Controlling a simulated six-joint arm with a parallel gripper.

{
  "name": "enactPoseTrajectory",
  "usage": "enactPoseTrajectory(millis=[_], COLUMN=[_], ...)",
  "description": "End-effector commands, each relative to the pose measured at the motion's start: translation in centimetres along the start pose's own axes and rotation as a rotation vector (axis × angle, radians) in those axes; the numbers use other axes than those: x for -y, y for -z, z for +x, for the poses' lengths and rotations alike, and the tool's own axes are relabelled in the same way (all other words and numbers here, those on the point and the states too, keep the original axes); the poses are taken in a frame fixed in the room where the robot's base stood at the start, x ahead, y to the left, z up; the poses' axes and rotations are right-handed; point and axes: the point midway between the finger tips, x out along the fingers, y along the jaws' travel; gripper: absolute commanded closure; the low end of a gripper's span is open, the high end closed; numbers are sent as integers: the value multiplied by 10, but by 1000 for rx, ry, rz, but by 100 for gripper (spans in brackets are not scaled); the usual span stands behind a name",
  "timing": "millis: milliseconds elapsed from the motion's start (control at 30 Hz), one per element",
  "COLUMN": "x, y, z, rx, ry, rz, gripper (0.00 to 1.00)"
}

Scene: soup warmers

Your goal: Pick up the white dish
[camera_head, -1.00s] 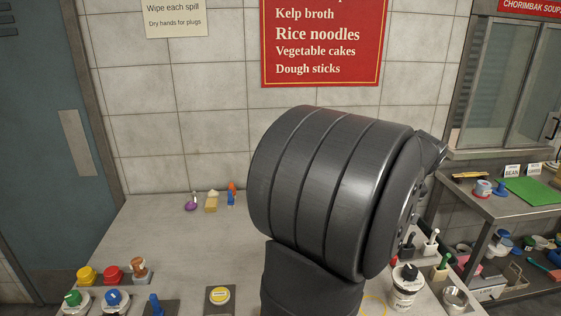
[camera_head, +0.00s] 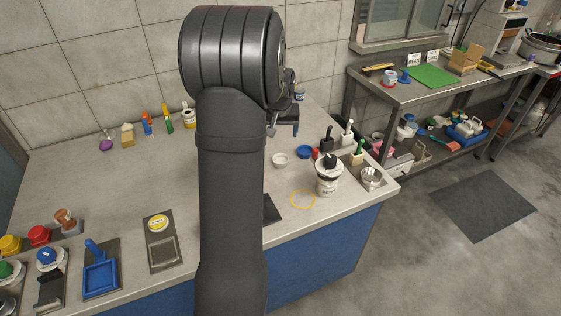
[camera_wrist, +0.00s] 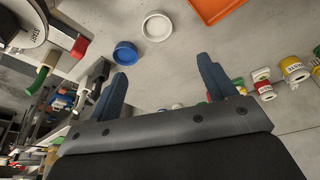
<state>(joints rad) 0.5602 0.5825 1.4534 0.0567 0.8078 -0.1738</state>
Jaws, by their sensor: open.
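The white dish (camera_head: 280,160) is a small round shallow dish on the grey counter, just right of my arm in the head view. In the wrist view the white dish (camera_wrist: 157,26) lies at the top, beyond the space between my fingers and apart from them. A blue dish (camera_head: 305,152) sits close beside it; it also shows in the wrist view (camera_wrist: 125,54). My gripper (camera_head: 284,122) hangs above the counter's far part, its fingers partly hidden in the head view. In the wrist view my gripper (camera_wrist: 162,85) is open, with nothing between its two fingers.
A white jar with a black top (camera_head: 328,176) stands near a yellow ring (camera_head: 303,200) on the counter. Utensil holders and a metal bowl (camera_head: 371,177) are right of it. An orange tray (camera_wrist: 216,8) and several bottles and jars (camera_wrist: 296,69) show in the wrist view.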

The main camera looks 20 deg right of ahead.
Motion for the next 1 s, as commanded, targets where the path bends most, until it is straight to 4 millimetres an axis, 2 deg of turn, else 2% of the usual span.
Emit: enactPoseTrajectory(millis=[100,400,500,767,1000], x=[0,0,0,-1,-4], y=[-2,-2,-2,-4,-10], z=[28,86,97,110,144], rx=[6,4,3,3,3], ry=[1,1,1,2,2], rz=[0,-1,-1,-1,-1], gripper=[23,23,23,23,23])
